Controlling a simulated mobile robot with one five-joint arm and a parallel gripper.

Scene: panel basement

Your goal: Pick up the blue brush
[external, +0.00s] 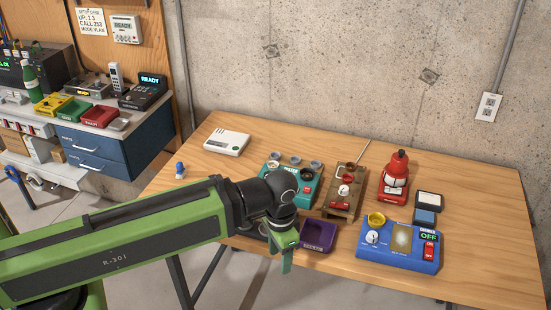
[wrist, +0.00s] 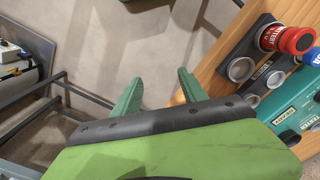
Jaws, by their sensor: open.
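I cannot pick out a blue brush for certain. A small blue-topped object (external: 180,170) with a pale base stands at the table's left edge in the external view; its kind is too small to tell. In the wrist view a blue part (wrist: 313,57) shows beside a red-topped round item (wrist: 296,40) at the right edge, partly cut off. My gripper (external: 285,265) points down at the table's front edge, left of the purple tray (external: 319,236). In the wrist view my gripper (wrist: 160,77) is open, with nothing between its fingers and floor beyond them.
A dark holder with round metal cups (wrist: 242,68) lies close to my gripper's right. The wooden table (external: 480,180) also bears a teal tester (external: 302,190), a red device (external: 396,178) and a blue box (external: 397,252). A white box (external: 227,141) stands at the back left.

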